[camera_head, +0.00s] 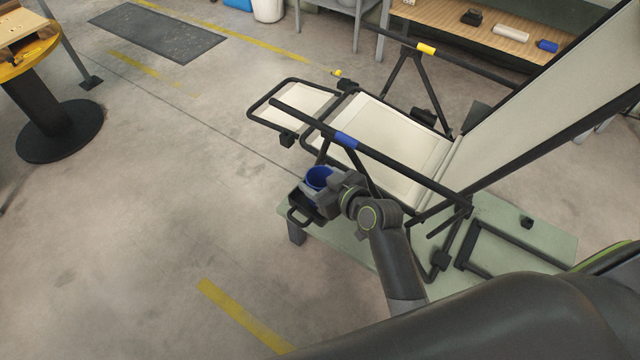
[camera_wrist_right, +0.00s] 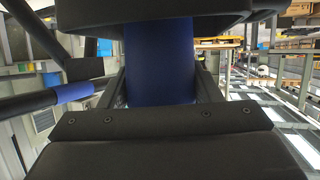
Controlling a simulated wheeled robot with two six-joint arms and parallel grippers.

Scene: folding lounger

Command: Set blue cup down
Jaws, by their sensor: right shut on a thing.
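The blue cup (camera_head: 318,177) is held in my right gripper (camera_head: 326,191), beside the near armrest of the folding lounger (camera_head: 395,140). Its open top shows in the head view. In the right wrist view the blue cup (camera_wrist_right: 160,60) stands between the fingers, with a wide dark part across its upper end. A dark part with a loop (camera_head: 298,215) shows just below the cup; I cannot tell whether the cup touches it. The lounger has a black tube frame, cream panels and a blue band (camera_head: 346,141) on the near armrest. My left gripper is not in view.
A pale green low platform (camera_head: 530,230) lies under the lounger's near side. A yellow round table (camera_head: 30,55) on a black base stands at the far left. A wooden bench (camera_head: 490,32) stands at the back right.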

